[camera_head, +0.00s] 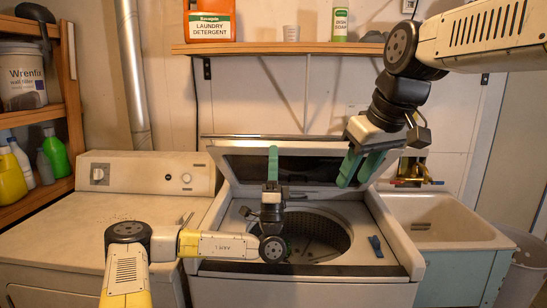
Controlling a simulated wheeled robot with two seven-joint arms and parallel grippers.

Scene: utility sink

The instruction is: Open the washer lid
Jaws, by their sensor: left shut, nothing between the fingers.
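The washer (305,290) stands in the middle, with its round drum (322,232) exposed. The washer lid (315,168) is raised and tilted back at the rear of the machine, with its dark inner panel facing me. My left gripper (273,150) points upward over the drum opening, in front of the lid. Its green fingers are together with nothing between them; I cannot tell whether they touch the lid. My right gripper (352,184) points down at the lid's right part, with its green fingers apart and nothing visible between them.
A dryer (120,225) stands at left and a sink (430,225) at right. A shelf (280,48) with a detergent jug (209,22) and a green-and-white bottle (340,22) is above.

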